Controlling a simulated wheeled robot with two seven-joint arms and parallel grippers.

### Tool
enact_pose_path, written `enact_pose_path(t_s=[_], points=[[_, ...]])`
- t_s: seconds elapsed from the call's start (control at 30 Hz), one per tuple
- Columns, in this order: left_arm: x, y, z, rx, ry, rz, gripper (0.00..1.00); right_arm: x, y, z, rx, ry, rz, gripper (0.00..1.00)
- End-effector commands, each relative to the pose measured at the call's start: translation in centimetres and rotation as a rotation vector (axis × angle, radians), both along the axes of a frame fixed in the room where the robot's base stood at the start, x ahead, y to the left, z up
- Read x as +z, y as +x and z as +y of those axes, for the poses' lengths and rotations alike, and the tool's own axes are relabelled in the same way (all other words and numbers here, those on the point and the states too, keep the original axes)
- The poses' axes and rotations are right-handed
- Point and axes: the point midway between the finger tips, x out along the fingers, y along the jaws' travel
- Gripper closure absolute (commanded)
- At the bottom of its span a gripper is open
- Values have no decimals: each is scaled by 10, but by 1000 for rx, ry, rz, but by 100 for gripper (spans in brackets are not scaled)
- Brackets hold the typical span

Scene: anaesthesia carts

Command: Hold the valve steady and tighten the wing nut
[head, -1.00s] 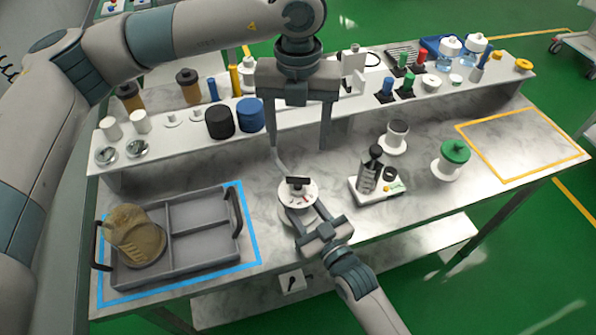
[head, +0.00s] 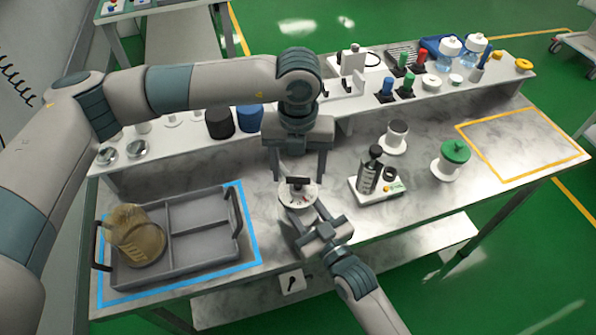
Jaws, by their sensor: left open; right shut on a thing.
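The valve (head: 308,197) is a round white body with a pale dial face, standing upright on the marble worktop. Its dark wing nut (head: 298,182) sits on top as a short bar running left to right. My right gripper (head: 304,213) is shut on the valve's body from the front, and its fingers hide part of the lower body. My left gripper (head: 300,176) is open and points down from behind, one finger on each side of the wing nut. A gap shows between the fingers and the nut; their exact height over it is hard to tell.
A grey divided tray (head: 198,213) holding a tan mesh-like item (head: 137,236) stands at left inside blue tape. A raised shelf (head: 348,104) runs behind. The yellow-taped area is empty.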

Motion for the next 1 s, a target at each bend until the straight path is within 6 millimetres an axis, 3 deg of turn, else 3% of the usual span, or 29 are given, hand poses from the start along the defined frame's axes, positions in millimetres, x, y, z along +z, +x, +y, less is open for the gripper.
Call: enact_pose_path(t_s=[0.43, 0.6, 1.0], points=[[-9, 0, 0, 0, 0, -1, 38, 0, 0, 0, 0, 0, 0, 98], [-9, 0, 0, 0, 0, -1, 78, 0, 0, 0, 0, 0, 0, 98], [-9, 0, 0, -34, 1, -1, 79, 0, 0, 0, -1, 0, 0, 98]])
